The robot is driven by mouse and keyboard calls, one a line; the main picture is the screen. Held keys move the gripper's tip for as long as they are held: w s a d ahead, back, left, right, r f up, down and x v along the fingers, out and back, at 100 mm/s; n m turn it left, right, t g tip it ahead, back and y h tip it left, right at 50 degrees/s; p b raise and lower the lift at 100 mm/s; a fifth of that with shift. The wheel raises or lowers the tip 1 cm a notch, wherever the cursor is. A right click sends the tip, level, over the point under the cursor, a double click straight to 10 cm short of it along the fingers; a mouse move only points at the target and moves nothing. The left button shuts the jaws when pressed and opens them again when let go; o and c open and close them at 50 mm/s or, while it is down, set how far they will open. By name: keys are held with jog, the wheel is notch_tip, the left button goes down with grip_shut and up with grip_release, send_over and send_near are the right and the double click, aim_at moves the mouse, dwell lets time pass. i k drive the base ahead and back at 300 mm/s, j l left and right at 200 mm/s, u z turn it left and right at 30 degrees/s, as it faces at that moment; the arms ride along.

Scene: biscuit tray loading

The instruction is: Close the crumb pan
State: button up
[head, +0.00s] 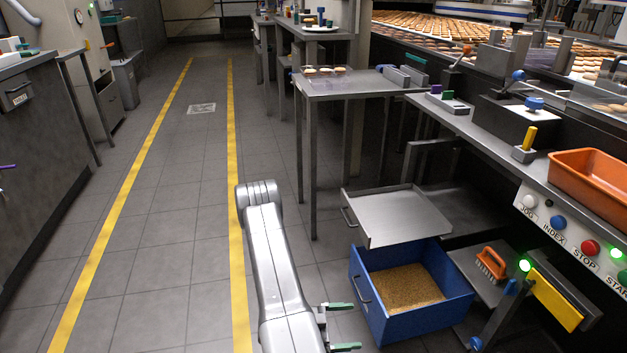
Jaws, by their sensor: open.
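The crumb pan (425,323) looks to be the blue open box under the line at the lower right. It is pulled out into the aisle, and brown crumbs cover its floor. Its handle (362,289) is on the left face. A flat grey metal tray (400,213) with its own handle also sticks out just above it and covers part of its back. My gripper (343,327), with green fingertips, is open and empty at the bottom of the picture, left of the crumb pan and apart from it.
An orange brush (491,264) lies on a grey shelf right of the crumb pan. A yellow panel (556,299) and the button panel (570,232) stand farther right. A metal table (345,86) stands behind. The tiled aisle floor on the left is clear.

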aim_at(391, 214)
jog(key=l, duration=0.4)
jog(key=i+l+z, duration=0.15)
jog(key=l, duration=0.3)
jog(key=i+l, duration=0.15)
jog(key=l, duration=0.2)
jog(key=i+l, duration=0.15)
jog(key=l, duration=0.15)
